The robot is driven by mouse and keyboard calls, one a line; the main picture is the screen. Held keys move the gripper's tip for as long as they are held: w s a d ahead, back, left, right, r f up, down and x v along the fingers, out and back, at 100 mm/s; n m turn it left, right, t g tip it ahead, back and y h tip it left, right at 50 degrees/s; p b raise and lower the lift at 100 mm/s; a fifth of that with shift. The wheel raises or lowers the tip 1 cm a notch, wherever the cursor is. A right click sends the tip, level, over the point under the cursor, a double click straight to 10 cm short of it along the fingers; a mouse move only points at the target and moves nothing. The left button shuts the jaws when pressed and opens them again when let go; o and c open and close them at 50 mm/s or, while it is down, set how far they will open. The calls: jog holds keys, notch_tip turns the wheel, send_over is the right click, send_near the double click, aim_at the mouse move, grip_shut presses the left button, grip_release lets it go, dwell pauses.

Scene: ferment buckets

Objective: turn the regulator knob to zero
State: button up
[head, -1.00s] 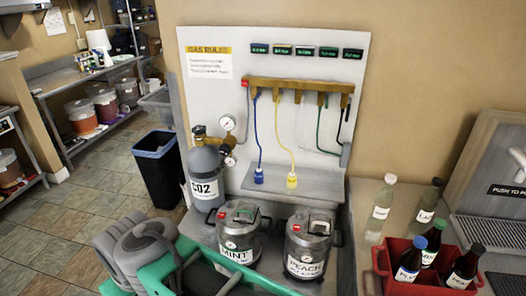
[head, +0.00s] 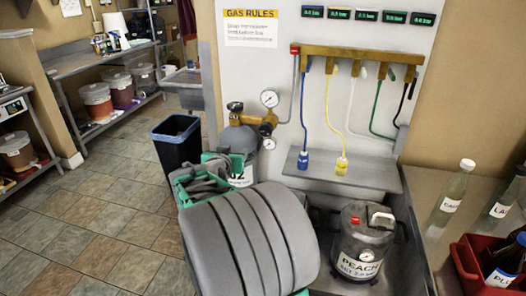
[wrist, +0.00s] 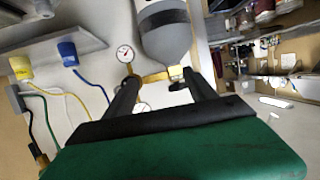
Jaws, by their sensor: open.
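The regulator is a brass body (head: 252,119) on top of the grey gas cylinder (head: 237,140), with two white round gauges. Its black knob (head: 235,106) sits at the left end of the brass in the head view. In the wrist view, which looks upside down, the knob (wrist: 178,86) shows beside the brass fitting, near the right finger. My gripper (wrist: 160,78) is open and empty, its two dark fingers reaching towards the regulator on either side of it. I cannot tell whether a finger touches the knob.
A white board holds a brass manifold (head: 360,56) with coloured hoses above a grey shelf (head: 340,171). A steel keg labelled PEACH (head: 362,243) stands right of my arm. A black bin (head: 177,150) stands left. A red crate (head: 478,266) with bottles is at right.

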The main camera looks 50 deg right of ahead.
aim_at(265, 132)
jog(key=d+h, duration=0.1)
jog(key=d, duration=0.4)
jog(key=d+m+h, duration=0.1)
jog(key=d+h, duration=0.1)
jog(key=d, duration=0.4)
jog(key=d+h, duration=0.1)
jog(key=d, duration=0.4)
jog(key=shift+s+d+f+m+g, duration=0.1)
jog(key=shift+s+d+m+g, duration=0.05)
jog(key=shift+s+m+g, duration=0.15)
jog(key=shift+c, duration=0.3)
jog(key=c, duration=1.3)
